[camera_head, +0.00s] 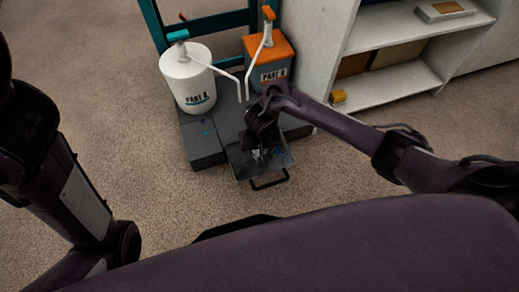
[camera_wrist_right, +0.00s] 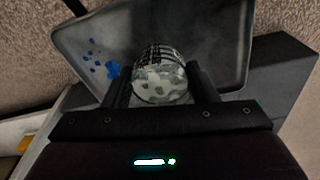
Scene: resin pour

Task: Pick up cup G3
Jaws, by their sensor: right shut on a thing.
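A clear cup (camera_wrist_right: 160,80) with dark printed marks on its side sits between the two fingers of my right gripper (camera_wrist_right: 162,88) in the right wrist view. The fingers are shut on it, one on each side. I cannot read a G3 label on it. In the head view my right gripper (camera_head: 259,150) is over a grey metal tray (camera_head: 241,168), and the cup is mostly hidden there. The tray also shows behind the cup in the wrist view (camera_wrist_right: 215,40). I cannot tell whether the cup touches the tray. My left gripper is out of view.
Blue spots mark the tray. A white PART A container (camera_head: 188,85) and an orange-lidded PART B container (camera_head: 270,74), both with pump spouts, stand on a dark platform (camera_head: 203,140) behind the tray. A white shelf (camera_head: 385,88) stands right. Carpet in front is clear.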

